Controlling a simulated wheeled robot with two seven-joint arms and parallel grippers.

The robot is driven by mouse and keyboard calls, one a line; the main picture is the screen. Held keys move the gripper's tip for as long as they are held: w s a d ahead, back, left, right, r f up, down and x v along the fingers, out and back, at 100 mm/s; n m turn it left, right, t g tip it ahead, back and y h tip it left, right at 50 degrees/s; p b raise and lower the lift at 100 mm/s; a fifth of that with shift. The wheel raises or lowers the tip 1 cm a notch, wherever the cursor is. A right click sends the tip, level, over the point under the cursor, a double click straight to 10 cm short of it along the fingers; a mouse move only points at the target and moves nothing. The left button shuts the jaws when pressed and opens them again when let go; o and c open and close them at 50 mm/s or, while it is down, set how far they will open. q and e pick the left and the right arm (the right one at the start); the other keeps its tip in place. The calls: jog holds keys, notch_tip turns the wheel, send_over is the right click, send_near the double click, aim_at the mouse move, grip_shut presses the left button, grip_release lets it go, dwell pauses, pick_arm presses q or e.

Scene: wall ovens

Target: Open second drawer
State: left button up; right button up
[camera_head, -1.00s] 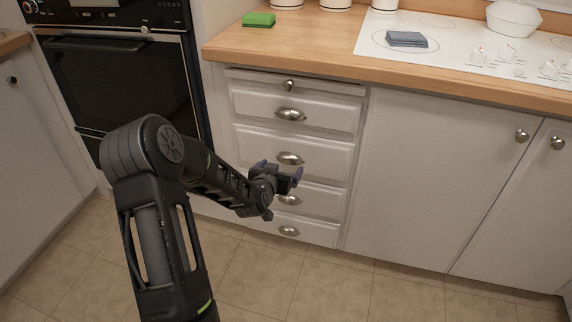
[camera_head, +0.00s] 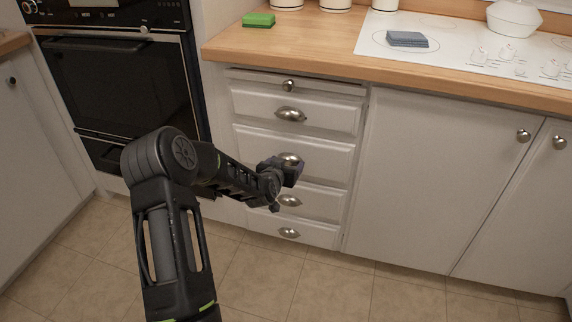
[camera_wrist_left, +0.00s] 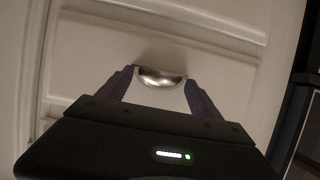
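The white drawer front (camera_head: 330,155) with a metal cup handle (camera_head: 289,158) is the second of the cup-handled drawers from the top. It looks shut. My left gripper (camera_head: 293,170) is in front of it and partly covers the handle. In the left wrist view, the same handle (camera_wrist_left: 160,77) lies between the tips of the two fingers (camera_wrist_left: 160,84), one near each end. The fingers are spread apart; I cannot tell whether they touch the handle. My right gripper is in neither view.
Above is a drawer with a cup handle (camera_head: 290,114), under a thin front with a round knob (camera_head: 289,85). Two more cup-handled drawers are below. A black oven (camera_head: 115,90) stands left, cabinet doors (camera_head: 440,170) right. The wooden countertop (camera_head: 300,50) overhangs the drawers.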

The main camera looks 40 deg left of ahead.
pick_arm(q)
grip_shut()
dwell(0.6)
jog(key=shift+s, duration=0.1)
